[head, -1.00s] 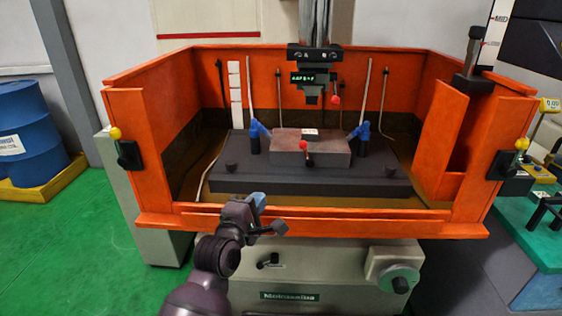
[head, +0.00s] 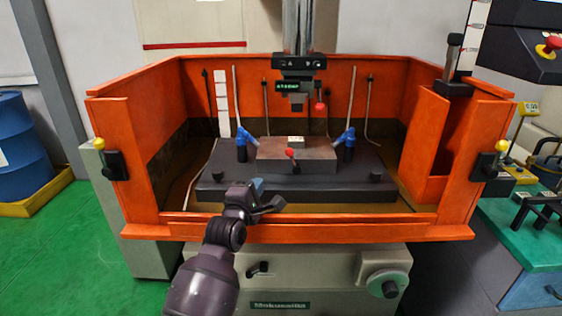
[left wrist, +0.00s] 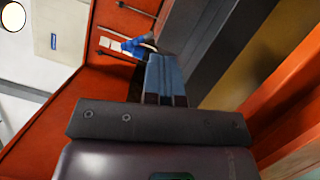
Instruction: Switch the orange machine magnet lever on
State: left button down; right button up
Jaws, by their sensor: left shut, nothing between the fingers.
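The orange machine (head: 300,232) is an open-fronted tank. My right gripper is not in view.
The machine head (head: 300,86), with another red ball knob (head: 320,106), hangs above the block. Blue nozzles (head: 242,146) stand on both sides of the block. Orange walls enclose the sides and back. A teal bench (head: 530,232) stands right, a blue barrel (head: 22,150) left.

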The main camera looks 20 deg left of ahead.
pick_arm(q)
send_near(293, 161)
jog(key=w+a, duration=0.1)
jog(key=w+a+r, duration=0.1)
jog(key=a, duration=0.1)
jog(key=w+a, duration=0.2)
jog(key=shift+a+r+b, duration=0.15)
jog(key=shift+r+b, duration=0.05)
jog(key=shift+b, duration=0.1)
jog(key=shift+w+d+r, duration=0.2)
jog(key=shift+w+d, duration=0.3)
jog(key=shift+d, duration=0.1)
jog(key=shift+w+d+r, duration=0.2)
jog(key=shift+w+d, duration=0.3)
jog(key=shift+d, duration=0.05)
jog(key=shift+w+d, duration=0.3)
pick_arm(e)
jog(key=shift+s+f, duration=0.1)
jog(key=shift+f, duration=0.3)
pick_arm(q)
jog(key=shift+r, duration=0.15)
jog(key=shift+d+m, duration=0.2)
jog(key=shift+m, duration=0.1)
jog(key=shift+a, duration=0.15)
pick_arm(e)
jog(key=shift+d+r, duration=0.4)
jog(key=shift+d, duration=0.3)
